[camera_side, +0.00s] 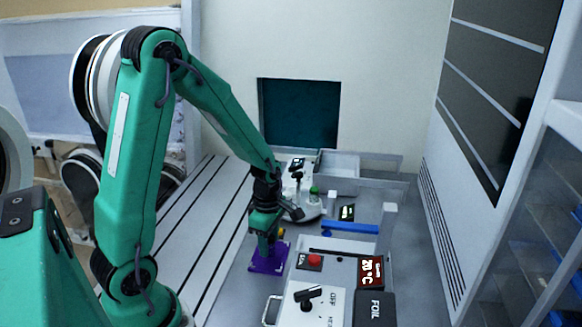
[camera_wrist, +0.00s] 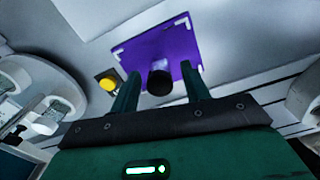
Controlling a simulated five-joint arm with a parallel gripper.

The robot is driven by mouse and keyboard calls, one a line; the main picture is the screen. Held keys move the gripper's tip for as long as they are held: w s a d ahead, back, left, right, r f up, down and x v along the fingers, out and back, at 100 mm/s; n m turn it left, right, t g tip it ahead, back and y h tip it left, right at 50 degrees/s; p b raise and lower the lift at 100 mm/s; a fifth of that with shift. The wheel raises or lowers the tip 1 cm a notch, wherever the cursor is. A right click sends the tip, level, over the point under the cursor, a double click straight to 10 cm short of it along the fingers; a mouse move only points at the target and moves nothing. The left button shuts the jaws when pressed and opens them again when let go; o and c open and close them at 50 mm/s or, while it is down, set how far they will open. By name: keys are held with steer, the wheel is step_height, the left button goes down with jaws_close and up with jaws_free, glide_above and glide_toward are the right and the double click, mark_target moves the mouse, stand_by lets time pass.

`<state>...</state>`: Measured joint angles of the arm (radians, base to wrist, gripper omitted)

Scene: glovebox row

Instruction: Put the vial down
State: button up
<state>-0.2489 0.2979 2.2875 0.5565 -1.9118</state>
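A vial with a black cap (camera_wrist: 159,82) shows in the wrist view against a purple square pad (camera_wrist: 190,50) with white corner marks. My gripper (camera_wrist: 160,75) is open, with one finger on each side of the vial and a visible gap on both sides. The vial looks upright on the pad, though its base is partly hidden by its cap. In the side view my gripper (camera_side: 268,240) points down, low over the purple pad (camera_side: 264,268). The vial cannot be made out there.
A yellow button (camera_wrist: 107,81) sits beside the pad. To the right in the side view are a panel with a red button (camera_side: 315,261), a heater display (camera_side: 370,270), a foil box (camera_side: 375,308) and a blue bar (camera_side: 350,228). A white tray (camera_side: 338,165) stands behind.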

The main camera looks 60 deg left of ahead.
steer(key=shift+r, duration=0.15)
step_height(320, 180, up, 12)
stand_by(0.8)
stand_by(0.5)
steer(key=s+d+r+m+t, duration=0.2)
steer(key=s+d+r+m, duration=0.2)
steer(key=m, duration=0.8)
steer(key=s+d+r+m+t, duration=0.3)
steer(key=s+d+r+m, duration=0.1)
steer(key=m, duration=0.8)
steer(key=shift+s+r+m+t, duration=0.3)
steer(key=shift+s+r+m, duration=0.1)
steer(key=shift+s+r, duration=0.4)
steer(key=shift+s+d+f, duration=0.1)
